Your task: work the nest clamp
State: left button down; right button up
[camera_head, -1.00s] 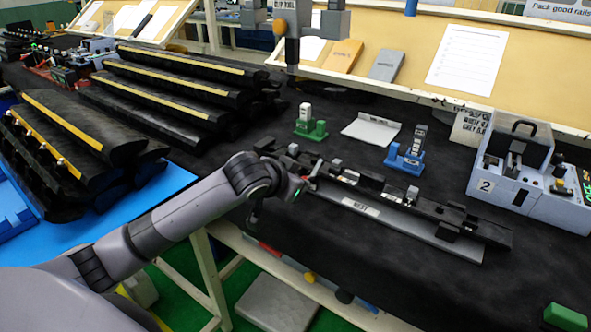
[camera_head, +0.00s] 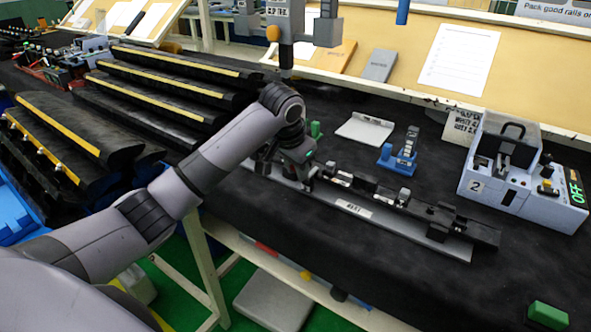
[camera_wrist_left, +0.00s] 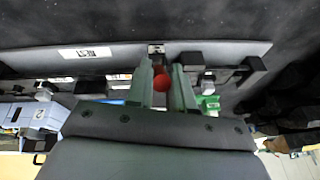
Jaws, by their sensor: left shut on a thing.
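The nest (camera_head: 400,226) is a long grey plate with a black rail and small blocks on it, lying on the black table. A white label is on its front face; it also shows in the left wrist view (camera_wrist_left: 85,53). My left gripper (camera_head: 308,180) is at the left part of the nest, pointing down. In the left wrist view its two fingers (camera_wrist_left: 163,84) are closed on a red ball knob (camera_wrist_left: 165,82), the clamp's handle end. The rest of the clamp is mostly hidden behind the gripper. My right gripper is in neither view.
A blue stand (camera_head: 400,155) and a light plate (camera_head: 365,131) are behind the nest. A grey box marked 2 (camera_head: 510,180), with a display reading OFF, stands at the right. Black padded racks (camera_head: 180,85) fill the left. A green block (camera_head: 548,316) lies front right.

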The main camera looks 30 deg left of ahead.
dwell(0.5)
pick_arm(q)
jog(key=c, duration=1.1)
grip_release()
jog(key=shift+r, duration=0.1)
jog(key=shift+v, duration=3.45)
jog(key=shift+w+d, duration=0.1)
